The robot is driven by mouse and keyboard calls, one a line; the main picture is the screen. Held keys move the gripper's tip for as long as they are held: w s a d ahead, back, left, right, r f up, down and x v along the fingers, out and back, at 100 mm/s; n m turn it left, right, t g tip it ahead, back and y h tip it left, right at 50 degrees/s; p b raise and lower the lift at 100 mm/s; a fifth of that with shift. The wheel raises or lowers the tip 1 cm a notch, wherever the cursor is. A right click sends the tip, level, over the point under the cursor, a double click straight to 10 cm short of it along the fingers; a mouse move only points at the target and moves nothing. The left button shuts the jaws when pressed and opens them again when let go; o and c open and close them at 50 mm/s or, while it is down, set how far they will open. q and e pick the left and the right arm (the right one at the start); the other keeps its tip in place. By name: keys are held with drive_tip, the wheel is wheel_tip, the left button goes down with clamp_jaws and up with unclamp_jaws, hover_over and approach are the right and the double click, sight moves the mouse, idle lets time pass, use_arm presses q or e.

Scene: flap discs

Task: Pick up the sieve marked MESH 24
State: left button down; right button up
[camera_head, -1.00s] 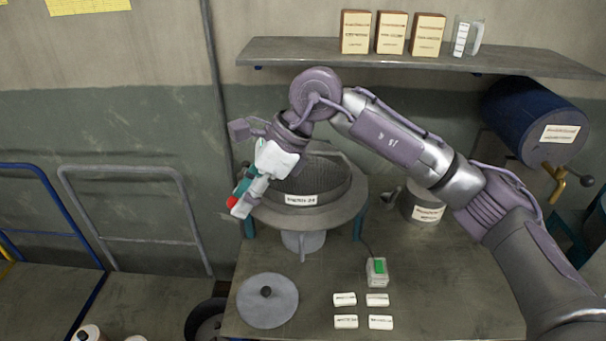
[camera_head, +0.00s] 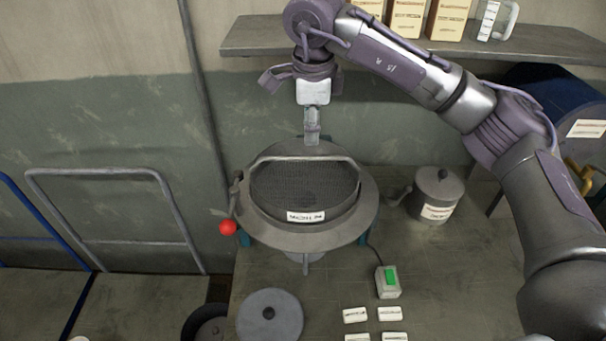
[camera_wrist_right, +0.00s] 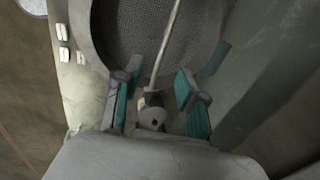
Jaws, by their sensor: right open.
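The sieve (camera_head: 305,190) is a round grey mesh pan with a bar handle (camera_head: 306,158) arching over it and a white label (camera_head: 305,216), too blurred to read surely. It sits in a wide-rimmed round stand (camera_head: 270,236) on the bench. My right gripper (camera_head: 312,140) points down just behind the sieve's back edge. In the right wrist view my right gripper (camera_wrist_right: 158,92) is open, its teal-padded fingers apart, with the handle (camera_wrist_right: 168,40) running up from between them. Contact cannot be told. My left gripper is not in view.
A red-knobbed lever (camera_head: 228,227) is at the stand's left. A lidded pot (camera_head: 436,194) with a crank stands right of it. A grey disc (camera_head: 269,316), a green-topped box (camera_head: 388,281) and several white tags (camera_head: 356,315) lie in front. A shelf (camera_head: 400,46) is above.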

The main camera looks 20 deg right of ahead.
drive_tip(key=p, duration=0.1)
hover_over(309, 157)
drive_tip(key=s, duration=0.2)
wheel_tip(309, 157, down, 4)
drive_tip(key=f+p, duration=0.1)
drive_tip(key=w+f+p, duration=0.1)
drive_tip(key=f+p, duration=0.1)
drive_tip(key=shift+w, duration=0.25)
drive_tip(key=shift+w+f+p, duration=0.25)
drive_tip(key=shift+f+p, duration=0.2)
drive_tip(key=shift+f, duration=0.8)
drive_tip(key=shift+w+f, duration=0.1)
drive_tip(key=shift+f, duration=0.3)
clamp_jaws()
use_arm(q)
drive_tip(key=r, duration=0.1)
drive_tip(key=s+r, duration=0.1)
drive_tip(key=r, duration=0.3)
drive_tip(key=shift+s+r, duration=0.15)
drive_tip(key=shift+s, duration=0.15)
